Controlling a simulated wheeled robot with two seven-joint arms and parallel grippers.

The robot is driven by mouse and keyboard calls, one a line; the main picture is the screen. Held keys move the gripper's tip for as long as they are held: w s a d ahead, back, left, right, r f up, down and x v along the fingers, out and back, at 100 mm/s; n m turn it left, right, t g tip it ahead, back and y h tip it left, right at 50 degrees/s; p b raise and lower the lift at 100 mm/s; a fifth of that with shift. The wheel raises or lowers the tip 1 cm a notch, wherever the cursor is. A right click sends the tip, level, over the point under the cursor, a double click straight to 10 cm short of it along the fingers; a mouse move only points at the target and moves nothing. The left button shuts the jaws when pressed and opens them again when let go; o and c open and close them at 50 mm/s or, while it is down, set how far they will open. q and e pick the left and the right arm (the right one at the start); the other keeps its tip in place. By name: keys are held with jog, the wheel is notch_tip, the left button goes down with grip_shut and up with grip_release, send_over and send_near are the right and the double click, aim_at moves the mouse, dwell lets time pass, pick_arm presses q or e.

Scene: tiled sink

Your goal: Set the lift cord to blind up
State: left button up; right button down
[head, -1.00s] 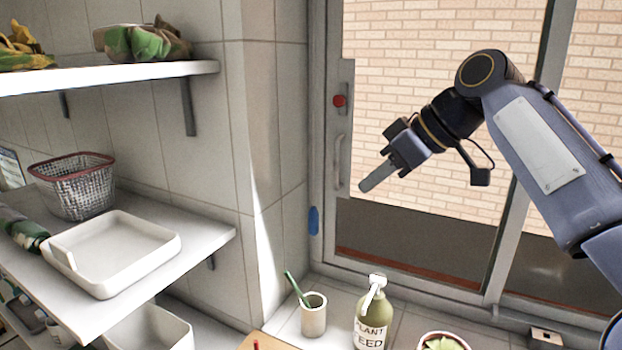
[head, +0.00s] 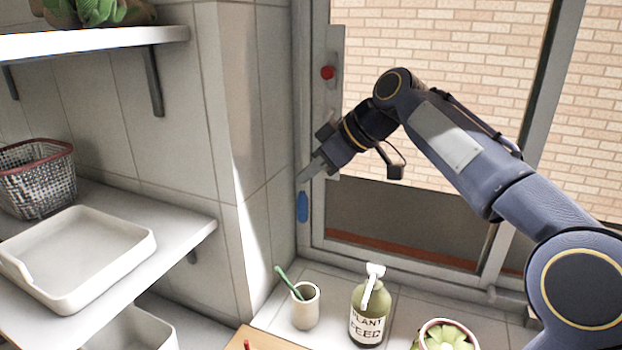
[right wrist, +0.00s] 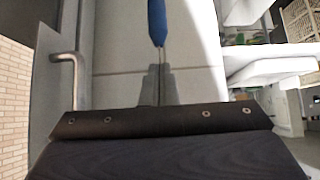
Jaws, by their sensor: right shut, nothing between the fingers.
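A blue cord pull (head: 302,207) hangs at the left edge of the window frame, beside the tiled wall corner. In the right wrist view the blue pull (right wrist: 157,22) is at the top centre, just beyond the fingertips. My right gripper (head: 304,176) is shut and empty, its tips just above the pull in the head view. In the wrist view the closed fingers (right wrist: 158,75) point toward the pull. I cannot tell whether they touch the thin cord. The blind itself is not clearly visible. My left gripper is not in view.
A red knob (head: 327,72) sits on the window frame above my gripper. A cup with a green brush (head: 306,308), a plant feed bottle (head: 368,315) and a potted succulent (head: 446,337) stand on the ledge below. Shelves with a basket (head: 38,180) and a white tray (head: 75,262) are at left.

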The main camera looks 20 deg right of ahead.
jog(key=shift+f, duration=0.85)
jog(key=shift+f, duration=0.1)
